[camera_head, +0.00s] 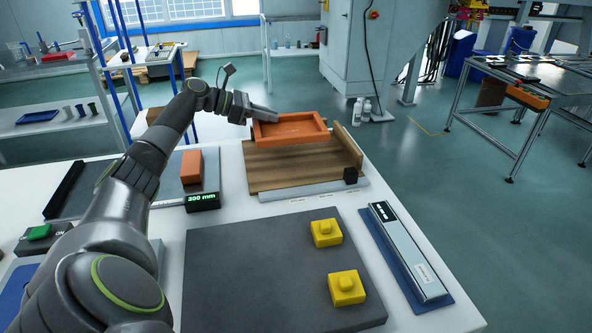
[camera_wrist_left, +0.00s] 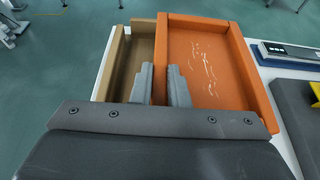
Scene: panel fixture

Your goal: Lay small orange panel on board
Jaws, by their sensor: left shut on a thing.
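The small orange panel (camera_head: 292,131) is a shallow tray-like piece with raised edges. My left gripper (camera_head: 254,114) is shut on its left edge in the head view. In the left wrist view my left gripper (camera_wrist_left: 162,84) has one finger on each side of a wall of the orange panel (camera_wrist_left: 205,62). The brown wooden board (camera_head: 285,173) lies on the white table, below and nearer than the panel. The panel appears raised over the board's far part; the exact gap cannot be told. The board also shows in the left wrist view (camera_wrist_left: 130,62). My right gripper is not in view.
A wooden fence (camera_head: 347,146) stands along the board's right side, with a metal strip (camera_head: 313,190) and black block (camera_head: 350,175) in front. An orange block (camera_head: 191,166) stands left. A dark mat (camera_head: 265,265) holds two yellow blocks (camera_head: 326,232). A level-like instrument (camera_head: 408,252) lies right.

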